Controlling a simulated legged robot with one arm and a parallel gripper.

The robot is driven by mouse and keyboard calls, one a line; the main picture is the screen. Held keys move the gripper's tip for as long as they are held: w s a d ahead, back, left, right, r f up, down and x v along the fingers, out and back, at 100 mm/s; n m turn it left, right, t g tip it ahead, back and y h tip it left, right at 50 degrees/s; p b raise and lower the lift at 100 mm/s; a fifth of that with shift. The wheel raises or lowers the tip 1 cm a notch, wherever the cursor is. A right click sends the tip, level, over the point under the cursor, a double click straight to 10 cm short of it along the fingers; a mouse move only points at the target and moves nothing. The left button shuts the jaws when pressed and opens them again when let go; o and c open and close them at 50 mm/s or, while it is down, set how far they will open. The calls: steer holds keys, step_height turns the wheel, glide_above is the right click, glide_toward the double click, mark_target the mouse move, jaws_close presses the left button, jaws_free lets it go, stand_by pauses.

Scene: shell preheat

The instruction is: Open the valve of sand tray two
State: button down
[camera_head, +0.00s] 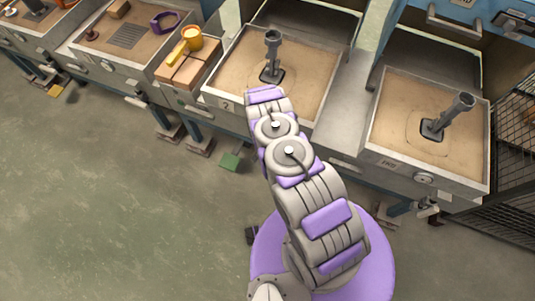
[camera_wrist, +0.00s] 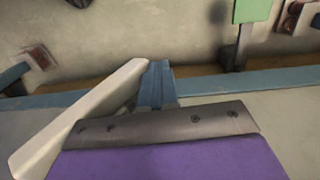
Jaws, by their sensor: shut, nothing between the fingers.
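Sand tray two (camera_head: 226,106), marked with a 2, is a grey-rimmed tray of sand with a dark upright pipe (camera_head: 272,55) in it. My arm reaches up to its front edge and hides part of that front in the head view. I cannot make out its valve there. In the wrist view my gripper (camera_wrist: 165,130) shows as a purple body with a dark metal edge, shut and empty. A pale slanted bar (camera_wrist: 82,118) beside a blue bracket (camera_wrist: 157,85) lies just beyond it. The bar may be the valve's handle; whether my gripper touches it I cannot tell.
Another sand tray (camera_head: 375,150) with a tilted pipe (camera_head: 450,115) and a round front knob (camera_head: 424,178) stands to the right.

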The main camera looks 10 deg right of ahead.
steer(key=shift+f+g+h, duration=0.15)
steer(key=shift+g+h, duration=0.15)
stand_by(1.3)
